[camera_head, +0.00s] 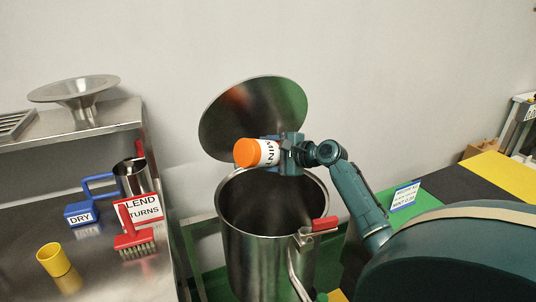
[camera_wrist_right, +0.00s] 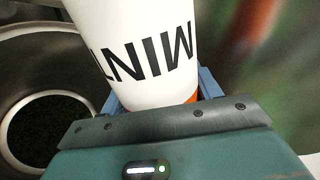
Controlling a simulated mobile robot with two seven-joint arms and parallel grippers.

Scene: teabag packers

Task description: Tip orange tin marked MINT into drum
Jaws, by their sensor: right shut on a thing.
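The orange tin (camera_head: 247,153) with a white MINT label lies on its side in the air, its orange end pointing left. My right gripper (camera_head: 283,152) is shut around it from the right. In the right wrist view the tin's white side with upside-down MINT lettering (camera_wrist_right: 140,45) fills the space between the blue fingers. The steel drum (camera_head: 265,255) stands open below, and the tin is above the back of its mouth. The drum's round lid (camera_head: 253,112) stands raised behind the tin. Whether anything is leaving the tin cannot be seen. My left gripper is not in view.
A red-handled latch (camera_head: 325,224) sits on the drum's front right rim. The steel bench at left holds a yellow cup (camera_head: 53,259), a red brush (camera_head: 134,240), a blue DRY sign (camera_head: 80,215) and a steel jug (camera_head: 132,178). A wide funnel (camera_head: 75,92) stands on the shelf.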

